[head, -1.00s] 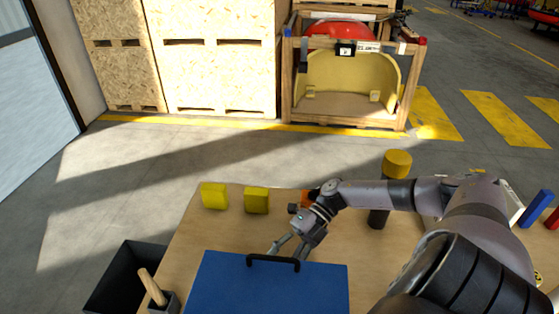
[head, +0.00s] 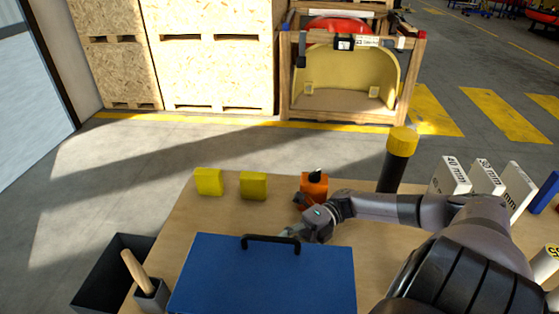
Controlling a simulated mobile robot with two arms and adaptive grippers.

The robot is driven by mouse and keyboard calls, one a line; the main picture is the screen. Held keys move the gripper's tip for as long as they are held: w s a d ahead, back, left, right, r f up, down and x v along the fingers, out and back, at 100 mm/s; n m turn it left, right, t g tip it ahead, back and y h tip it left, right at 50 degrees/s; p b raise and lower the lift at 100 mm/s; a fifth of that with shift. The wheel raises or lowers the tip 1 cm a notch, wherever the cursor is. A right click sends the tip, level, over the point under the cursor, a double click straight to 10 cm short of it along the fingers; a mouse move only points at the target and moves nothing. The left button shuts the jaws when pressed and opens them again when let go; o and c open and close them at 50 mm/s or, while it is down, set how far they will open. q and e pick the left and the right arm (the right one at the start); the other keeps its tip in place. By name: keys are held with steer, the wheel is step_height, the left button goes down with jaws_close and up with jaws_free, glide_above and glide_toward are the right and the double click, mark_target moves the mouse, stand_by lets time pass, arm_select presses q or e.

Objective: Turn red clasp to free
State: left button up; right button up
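A small red part (head: 422,34), which looks like the red clasp, sits at the top right corner of the wooden crate (head: 287,80) at the back; its turn position is too small to tell. A blue part (head: 285,27) sits at the crate's top left corner. Inside the crate is a yellow curved shell (head: 345,72) with a red piece above it. My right gripper (head: 298,235) is far from the crate, over the workbench, just behind the blue case's black handle (head: 270,240). Its fingers are small and partly unclear, and I see nothing held. My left gripper is out of view.
The workbench (head: 200,215) holds the blue case (head: 260,280), yellow blocks (head: 208,181), an orange item (head: 314,187), a yellow-topped dark cylinder (head: 398,160) and white labelled blocks (head: 450,175). A black bin (head: 100,275) stands at left. Floor is clear between bench and crate.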

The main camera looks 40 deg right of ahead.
stand_by(0.4)
steer(key=o, duration=1.2)
steer(key=shift+c, duration=0.2)
